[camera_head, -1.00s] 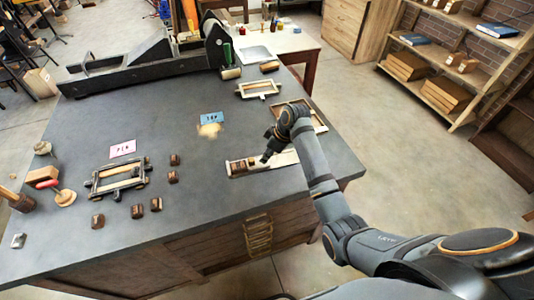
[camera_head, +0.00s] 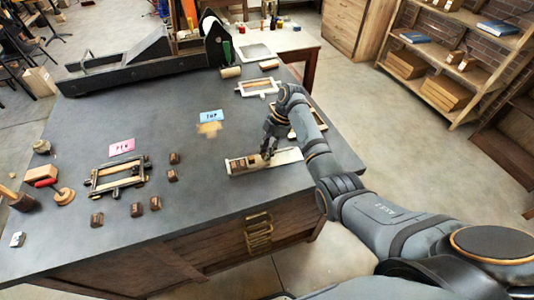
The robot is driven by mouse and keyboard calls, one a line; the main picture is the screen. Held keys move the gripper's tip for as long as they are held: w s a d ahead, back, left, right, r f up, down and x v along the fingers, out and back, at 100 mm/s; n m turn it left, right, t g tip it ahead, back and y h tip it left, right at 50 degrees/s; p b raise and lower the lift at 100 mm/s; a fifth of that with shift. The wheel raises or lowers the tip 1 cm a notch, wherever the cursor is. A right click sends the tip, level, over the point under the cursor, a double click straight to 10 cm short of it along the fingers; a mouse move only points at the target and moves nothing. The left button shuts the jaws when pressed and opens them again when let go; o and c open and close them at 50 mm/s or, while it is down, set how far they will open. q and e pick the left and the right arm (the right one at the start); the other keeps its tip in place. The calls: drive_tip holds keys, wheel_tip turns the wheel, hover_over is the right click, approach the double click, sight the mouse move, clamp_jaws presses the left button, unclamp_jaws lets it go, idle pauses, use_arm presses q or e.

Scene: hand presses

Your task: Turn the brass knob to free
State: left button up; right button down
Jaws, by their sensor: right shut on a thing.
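A long, shallow wooden holder with a pale metal edge (camera_head: 287,157) lies near the front right of the dark bench, with small brown blocks in its left part. My right gripper (camera_head: 267,153) points down at the middle of this holder, with its fingers shut on a small part there. The brass knob itself is hidden by the fingers or too small to make out; the fingers are where it would sit on the holder. My left gripper is not in view.
On the dark bench (camera_head: 200,180) are a wooden frame (camera_head: 118,176), several small brown blocks (camera_head: 137,209), a pink card (camera_head: 122,147) and a blue card (camera_head: 211,115). A framed tray (camera_head: 318,128) lies behind my right arm. A long black press (camera_head: 150,75) stands at the back.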

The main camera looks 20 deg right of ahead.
drive_tip(key=n+b, duration=0.1)
drive_tip(key=n, duration=0.1)
drive_tip(key=n+g+b, duration=0.1)
drive_tip(key=n, duration=0.1)
drive_tip(key=shift+w+a+f+h, duration=0.1)
drive_tip(key=shift+w+h, duration=0.1)
drive_tip(key=shift+h, duration=0.2)
drive_tip(key=shift+n+g+b, duration=0.5)
drive_tip(key=shift+n+b, duration=0.15)
drive_tip(key=shift+n, duration=0.25)
